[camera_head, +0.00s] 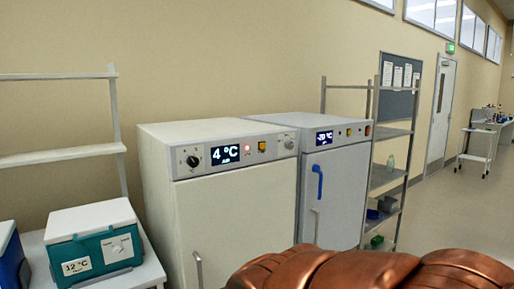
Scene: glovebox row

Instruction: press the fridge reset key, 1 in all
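A white fridge (235,214) stands against the wall left of centre, its door shut. Its display (225,155) reads 4 °C, with small text below too fine to read. A black knob (192,161) is to the left and a pale round part (289,144) at the right end. No label naming the reset key is legible. Copper-coloured links of my arm fill the bottom right. My gripper cannot be seen.
A second white unit (333,203) reading -20 °C, with a blue handle, stands right beside the fridge. A metal rack (394,133) stands beyond it. A teal cooler box (100,248) labelled 12 °C sits at left. Open floor (453,208) lies at right.

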